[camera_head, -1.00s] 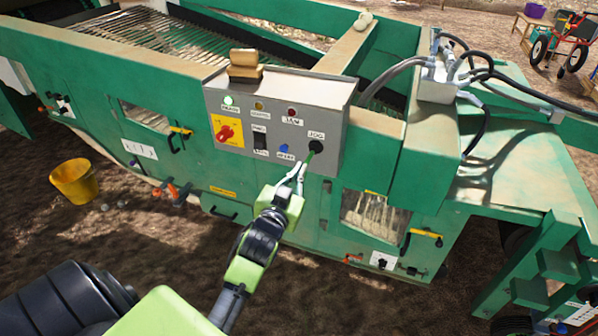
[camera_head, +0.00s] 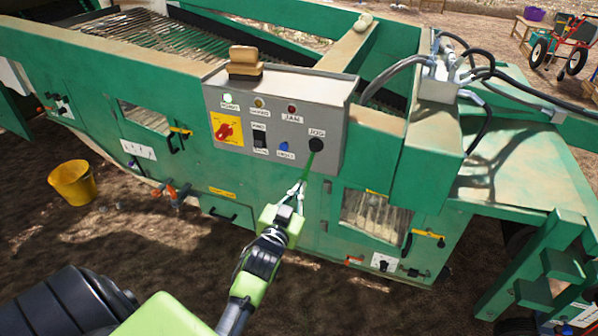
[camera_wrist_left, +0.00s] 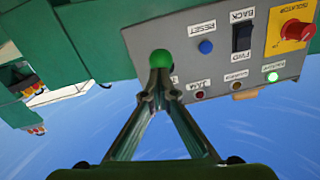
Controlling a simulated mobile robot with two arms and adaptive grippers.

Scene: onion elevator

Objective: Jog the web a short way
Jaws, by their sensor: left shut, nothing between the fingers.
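The jog control on the grey panel (camera_head: 215,98) has a black round base (camera_head: 316,145) under the label JOG. A thin green part shows between that base and my left gripper (camera_head: 297,187). In the left wrist view a round green end (camera_wrist_left: 161,58) lies right at the tips of my left gripper (camera_wrist_left: 159,76). I cannot tell whether they touch. The left gripper is shut and holds nothing, in front of and below the jog control. My right gripper is not in view.
The panel also carries a red isolator knob (camera_head: 226,130), a black FWD/BACK switch (camera_head: 260,140), a blue reset button (camera_head: 284,147) and a lit green lamp (camera_head: 228,98). A brown block (camera_head: 245,62) sits on top. A yellow bucket (camera_head: 73,183) stands at left.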

